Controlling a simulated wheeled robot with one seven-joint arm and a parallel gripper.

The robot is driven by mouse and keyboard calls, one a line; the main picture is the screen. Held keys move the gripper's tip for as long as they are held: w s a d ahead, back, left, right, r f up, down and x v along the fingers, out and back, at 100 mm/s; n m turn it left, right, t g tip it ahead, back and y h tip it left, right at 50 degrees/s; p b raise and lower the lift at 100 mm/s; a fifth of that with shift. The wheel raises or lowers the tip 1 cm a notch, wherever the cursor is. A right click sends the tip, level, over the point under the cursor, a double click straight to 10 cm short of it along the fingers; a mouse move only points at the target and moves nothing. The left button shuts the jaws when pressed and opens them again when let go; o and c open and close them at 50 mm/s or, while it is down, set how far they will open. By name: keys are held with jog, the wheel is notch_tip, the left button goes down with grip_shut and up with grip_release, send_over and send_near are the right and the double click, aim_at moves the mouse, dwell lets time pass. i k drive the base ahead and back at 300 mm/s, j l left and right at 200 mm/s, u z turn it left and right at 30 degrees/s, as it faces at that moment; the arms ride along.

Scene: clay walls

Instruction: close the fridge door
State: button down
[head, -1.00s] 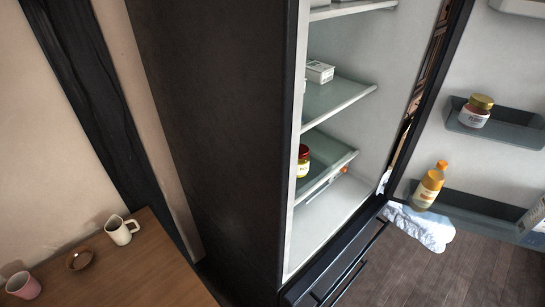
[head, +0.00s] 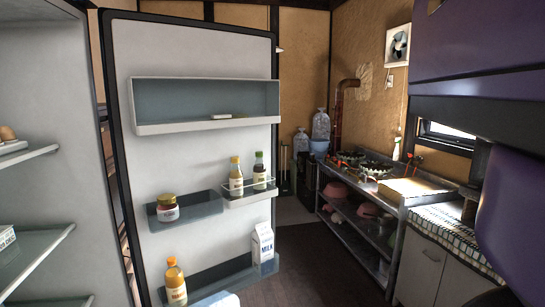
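The fridge door (head: 205,50) stands wide open in the middle-left of the head view, with its inner side facing me. Its shelves hold a jar (head: 167,208), two bottles (head: 236,178), an orange-capped bottle (head: 175,282) and a milk carton (head: 262,245). The open fridge body (head: 45,100) is at the left edge, with glass shelves (head: 30,262) inside. The door's hinge side is beside the body. A purple part of my own arm fills the upper right. My gripper is not in view.
A metal kitchen counter (head: 400,188) with a stove (head: 362,160) and shelves below stands on the right. A cabinet (head: 430,265) is at the lower right. Dark floor (head: 320,270) lies open between the door and the counter.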

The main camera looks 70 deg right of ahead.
aim_at(210, 241)
jog(key=k+z, duration=0.2)
jog(key=z, duration=0.25)
jog(key=k+l+z, duration=0.1)
jog(key=k+z, duration=0.15)
jog(key=z, duration=0.2)
jog(key=i+l+z, duration=0.5)
jog(key=i+l, duration=0.4)
jog(key=i, duration=0.15)
